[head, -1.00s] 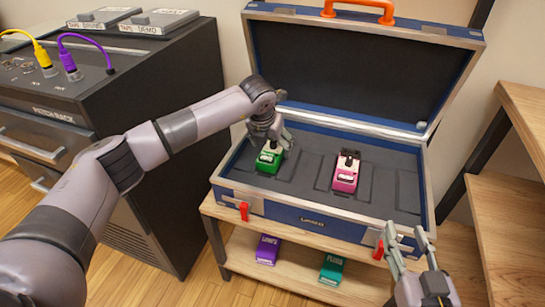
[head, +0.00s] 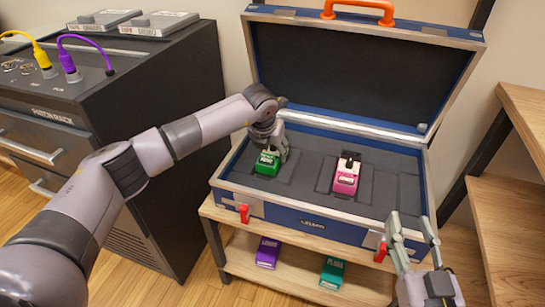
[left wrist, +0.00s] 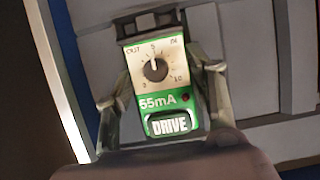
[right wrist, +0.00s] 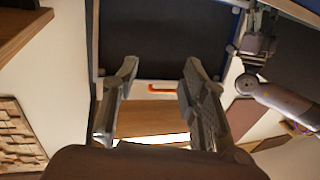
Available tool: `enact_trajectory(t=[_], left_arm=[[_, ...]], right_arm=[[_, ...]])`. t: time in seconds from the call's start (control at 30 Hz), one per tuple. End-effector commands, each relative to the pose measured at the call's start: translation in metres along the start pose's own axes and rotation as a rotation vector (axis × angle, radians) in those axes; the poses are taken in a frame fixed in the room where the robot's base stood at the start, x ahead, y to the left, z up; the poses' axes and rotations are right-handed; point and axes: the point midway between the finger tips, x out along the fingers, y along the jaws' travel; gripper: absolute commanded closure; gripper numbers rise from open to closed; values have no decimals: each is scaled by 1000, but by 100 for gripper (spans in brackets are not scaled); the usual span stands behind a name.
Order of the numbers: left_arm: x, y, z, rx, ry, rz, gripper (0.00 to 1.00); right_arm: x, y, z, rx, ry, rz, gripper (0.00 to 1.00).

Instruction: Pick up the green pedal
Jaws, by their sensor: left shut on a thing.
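The green pedal (head: 267,163) sits at the left end of the open blue case (head: 312,226), in the head view. My left gripper (head: 270,150) is over it and shut on it. In the left wrist view the green pedal (left wrist: 166,90) is upright to the camera, with a cream top, a black knob and the label DRIVE, and one finger lies along each side. Whether its underside touches the case floor cannot be told. My right gripper (head: 412,236) is open and empty at the case's front right; its two spread fingers also show in the right wrist view (right wrist: 155,95).
A pink pedal (head: 346,177) lies in the case to the right. Purple (head: 267,252) and teal (head: 332,272) pedals lie on the shelf below. A dark rack (head: 130,120) with cables stands at left, a wooden shelf (head: 515,190) at right. The case lid (head: 360,65) stands open behind.

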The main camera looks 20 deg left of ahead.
Motion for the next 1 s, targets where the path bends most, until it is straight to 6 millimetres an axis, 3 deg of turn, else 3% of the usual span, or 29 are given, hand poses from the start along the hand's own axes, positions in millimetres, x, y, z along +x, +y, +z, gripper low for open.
enact_trajectory(t=[0.5,0.87,1.0], left_arm=[[0,0,0,0,-1,0,95],[-6,0,4,0,-4,-1,95],[-19,0,10,0,-7,-1,95]], right_arm=[[0,0,0,0,-1,0,60],[0,0,2,0,-16,1,60],[-4,4,19,-3,-104,7,60]])
